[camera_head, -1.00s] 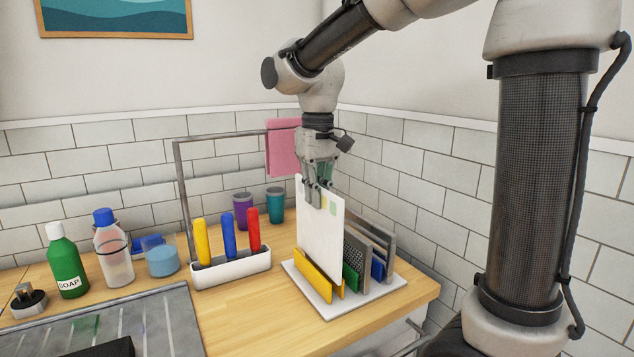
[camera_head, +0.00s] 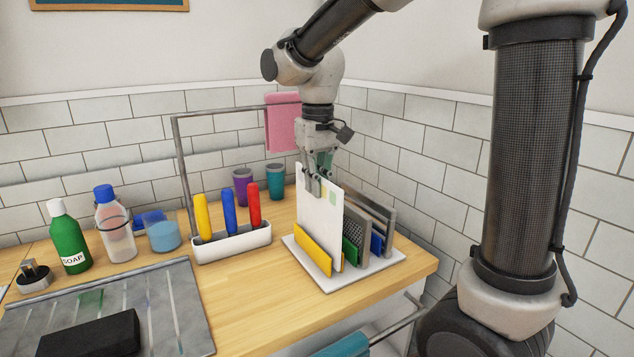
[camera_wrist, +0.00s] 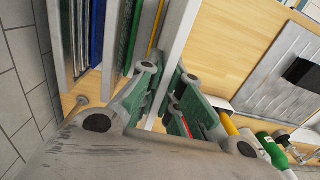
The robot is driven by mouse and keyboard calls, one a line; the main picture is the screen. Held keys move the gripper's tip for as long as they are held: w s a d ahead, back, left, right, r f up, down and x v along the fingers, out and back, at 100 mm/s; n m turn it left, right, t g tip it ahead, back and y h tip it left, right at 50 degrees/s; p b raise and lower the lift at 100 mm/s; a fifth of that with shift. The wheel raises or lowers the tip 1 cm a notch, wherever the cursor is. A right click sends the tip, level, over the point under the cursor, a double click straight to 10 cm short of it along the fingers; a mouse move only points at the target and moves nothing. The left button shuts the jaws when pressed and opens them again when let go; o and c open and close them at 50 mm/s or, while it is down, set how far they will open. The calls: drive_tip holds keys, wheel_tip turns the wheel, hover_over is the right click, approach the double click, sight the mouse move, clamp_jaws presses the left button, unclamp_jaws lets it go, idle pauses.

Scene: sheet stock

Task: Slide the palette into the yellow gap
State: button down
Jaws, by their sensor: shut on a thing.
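The palette (camera_head: 318,228) is a thin white upright sheet with pale colour patches near its top edge. My gripper (camera_head: 316,180) is shut on its upper edge from above. In the wrist view the palette (camera_wrist: 182,35) is a pale strip running between the fingers of my gripper (camera_wrist: 166,98). The palette's lower part is behind the front yellow divider (camera_head: 312,251) of the rack (camera_head: 335,285). A second yellow edge (camera_head: 342,262) shows just right of it, so the palette appears to stand between the two. Its bottom edge is hidden.
Right of the palette, the rack has green (camera_head: 351,251) and blue (camera_head: 377,243) dividers with grey sheets (camera_head: 376,212) standing in them. A white holder (camera_head: 232,243) with coloured handles stands to the left. Bare wood lies in front of the rack.

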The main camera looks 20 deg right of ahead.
drive_tip(key=shift+f, duration=1)
drive_tip(key=c, duration=1.5)
unclamp_jaws()
drive_tip(key=shift+r, duration=3.95)
